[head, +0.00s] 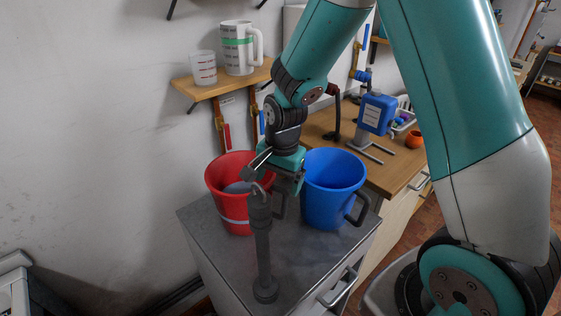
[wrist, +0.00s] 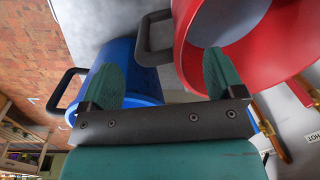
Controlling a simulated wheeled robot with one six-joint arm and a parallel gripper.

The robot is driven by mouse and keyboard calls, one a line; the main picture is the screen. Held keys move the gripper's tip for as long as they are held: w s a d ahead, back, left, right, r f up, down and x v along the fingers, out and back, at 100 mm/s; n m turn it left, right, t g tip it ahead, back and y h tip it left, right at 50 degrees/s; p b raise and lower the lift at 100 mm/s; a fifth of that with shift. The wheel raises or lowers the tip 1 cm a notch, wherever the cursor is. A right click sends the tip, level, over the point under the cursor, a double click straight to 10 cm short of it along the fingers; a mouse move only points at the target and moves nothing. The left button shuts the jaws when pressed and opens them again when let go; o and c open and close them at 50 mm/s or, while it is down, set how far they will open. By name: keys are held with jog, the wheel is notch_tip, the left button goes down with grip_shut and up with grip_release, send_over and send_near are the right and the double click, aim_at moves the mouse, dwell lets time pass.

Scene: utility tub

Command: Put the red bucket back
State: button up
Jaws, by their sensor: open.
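The red bucket (head: 222,190) stands upright on the grey top at the left, with a pale band low on its side and a grey surface inside. It fills the upper right of the wrist view (wrist: 285,70). Its dark handle (wrist: 147,42) shows ahead of the fingers, between them in the picture. My gripper (head: 286,180) is above the grey top, between the red bucket and the blue bucket (head: 330,190). In the wrist view my gripper (wrist: 163,78) is open, with nothing between its fingers. The left finger partly hides the blue bucket (wrist: 140,78).
A dark grey upright tap (head: 263,250) stands in front of the red bucket. The blue bucket's handle (head: 361,208) juts out right. A wooden shelf (head: 215,88) holds a jug (head: 237,50) and a cup (head: 203,68). A wooden worktop (head: 325,124) lies behind, carrying a blue device (head: 375,112).

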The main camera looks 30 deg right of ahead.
notch_tip(320, 180, up, 7)
jog(key=s+a+r+n+y, duration=0.1)
jog(key=s+a+r+n, duration=0.2)
jog(key=s+n, duration=0.3)
jog(key=s+a+r+n+y, duration=0.1)
jog(key=s+a+r+n, duration=0.2)
jog(key=s+n, duration=0.3)
jog(key=s+a+r+n+y, duration=0.1)
jog(key=s+a+r+n, duration=0.2)
jog(key=s, duration=0.6)
jog(key=a+n, duration=0.2)
jog(key=n, duration=0.1)
jog(key=shift+a+r+n+g+y+b, duration=0.2)
jog(key=shift+n+g+y+b, duration=0.1)
jog(key=shift+g, duration=0.1)
